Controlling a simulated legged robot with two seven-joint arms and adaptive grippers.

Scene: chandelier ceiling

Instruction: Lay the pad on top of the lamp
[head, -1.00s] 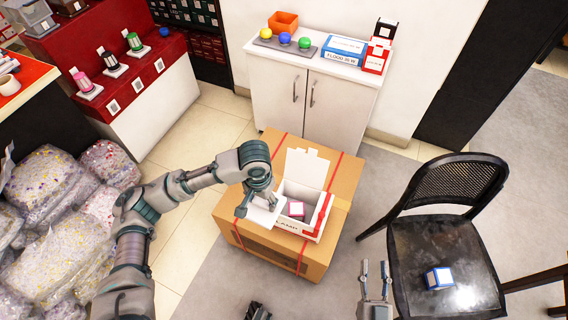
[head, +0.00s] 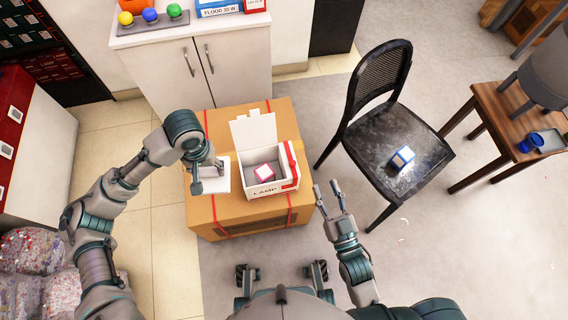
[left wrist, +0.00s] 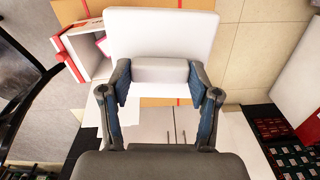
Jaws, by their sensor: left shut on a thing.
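My left gripper (head: 208,178) is shut on the white pad (head: 222,182), just left of an open white box (head: 281,189) marked LAMP. In the left wrist view the pad (left wrist: 160,32) is a broad white slab with a narrower block between the fingers (left wrist: 160,85). A pink and white cube-shaped item, seemingly the lamp (head: 264,172), lies inside the box, its top uncovered. The pad is beside the box, not over it; its height above the carton is hard to tell. My right gripper (head: 328,187) is open and empty, right of the carton.
The white box stands on a brown carton (head: 232,212) with red straps, its lid flap (head: 254,131) raised at the back. A white cabinet (head: 180,70) is behind. A black chair (head: 370,135) bearing a blue and white cube (head: 402,157) and a wooden table (head: 490,150) are right.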

